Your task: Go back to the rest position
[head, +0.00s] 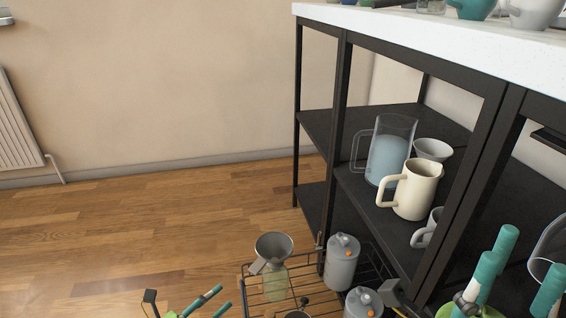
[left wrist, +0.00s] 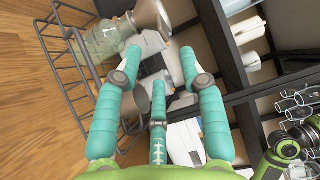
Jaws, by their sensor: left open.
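My right gripper (head: 527,262) is at the lower right of the head view, in front of the black shelf unit (head: 341,110). Its teal fingers stand apart and I see nothing between them; its palm is cut off by the frame edge.
A wire basket (head: 246,284) holds a funnel-topped jar (head: 274,262) and grey canisters (head: 342,262). A glass pitcher (head: 388,155) and cream jug (head: 416,190) stand on the shelf. Cups line the white top (head: 420,28). Wooden floor (head: 120,235) is clear at left; a radiator (head: 17,125) is on the wall.

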